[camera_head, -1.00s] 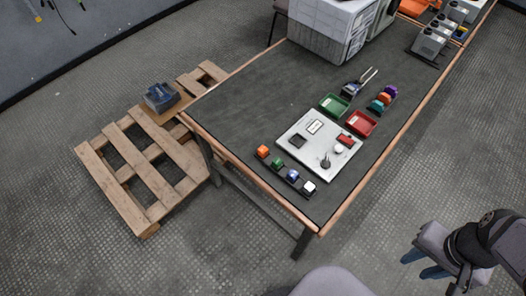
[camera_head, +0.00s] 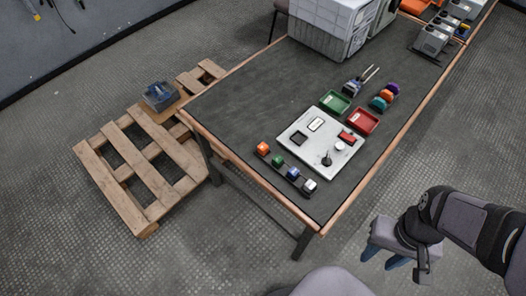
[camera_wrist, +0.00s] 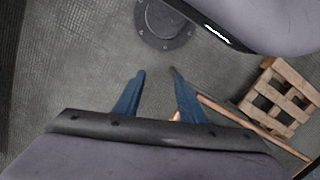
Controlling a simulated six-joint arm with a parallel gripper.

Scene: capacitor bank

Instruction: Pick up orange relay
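The orange relay (camera_head: 263,147) is a small orange block at the left end of a dark strip (camera_head: 286,172) near the table's front edge. Green, blue and white blocks sit beside it in the same row. My gripper (camera_head: 380,262) is off the table at the lower right in the head view, well apart from the relay. In the wrist view its two blue fingers (camera_wrist: 157,73) stand apart with nothing between them. The relay cannot be made out in the wrist view.
A light panel (camera_head: 318,145) lies behind the row. A green tray (camera_head: 335,103), a red tray (camera_head: 363,122) and coloured round parts (camera_head: 386,97) stand beyond it. The table's left half is bare. A wooden pallet (camera_head: 140,165) lies on the floor at left.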

